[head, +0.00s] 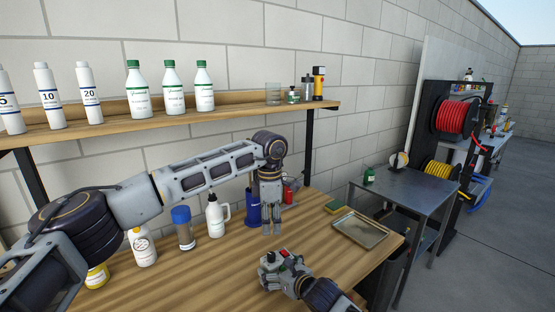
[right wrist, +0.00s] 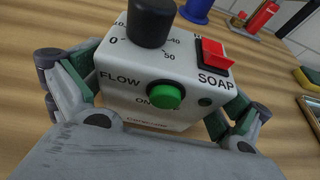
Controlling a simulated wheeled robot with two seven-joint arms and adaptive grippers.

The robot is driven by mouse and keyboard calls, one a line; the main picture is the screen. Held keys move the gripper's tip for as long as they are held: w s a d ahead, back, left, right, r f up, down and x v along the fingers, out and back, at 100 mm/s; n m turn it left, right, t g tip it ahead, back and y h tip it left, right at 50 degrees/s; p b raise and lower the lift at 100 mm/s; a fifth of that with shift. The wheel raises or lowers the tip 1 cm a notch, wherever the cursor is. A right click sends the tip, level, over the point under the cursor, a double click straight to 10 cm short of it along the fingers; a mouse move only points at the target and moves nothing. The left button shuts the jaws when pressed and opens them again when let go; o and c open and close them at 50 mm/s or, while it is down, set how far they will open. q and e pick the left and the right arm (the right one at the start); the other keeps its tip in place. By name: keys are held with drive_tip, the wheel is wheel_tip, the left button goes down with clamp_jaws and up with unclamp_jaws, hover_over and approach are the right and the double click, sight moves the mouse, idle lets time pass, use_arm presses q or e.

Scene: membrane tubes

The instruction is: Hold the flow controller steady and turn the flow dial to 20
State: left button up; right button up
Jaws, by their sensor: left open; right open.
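The flow controller (right wrist: 140,65) is a pale box with FLOW and SOAP labels, a green button and a red rocker switch. It also shows small on the bench in the head view (head: 285,257). Its black flow dial (right wrist: 150,22) is cut off by the top edge of the right wrist view; 0, 40 and 50 are readable, but its setting is not. My right gripper (right wrist: 150,110) is open, with its fingers on either side of the box; contact is unclear. My left gripper (head: 271,231) is open, pointing down just behind the controller, apart from the dial.
A metal tray (head: 360,231) and a sponge (head: 334,206) lie to the right. A bottle shelf (head: 240,116) runs above. The front bench is fairly clear.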

drive_tip(key=v, duration=1.1)
drive_tip(key=shift+s, duration=0.25)
idle(0.3)
drive_tip(key=shift+d+r, duration=0.1)
drive_tip(key=shift+r, duration=0.05)
wheel_tip(320, 180, up, 9)
drive_tip(key=p, duration=0.9)
drive_tip(key=shift+r+p, duration=0.5)
drive_tip(key=shift+r, duration=0.05)
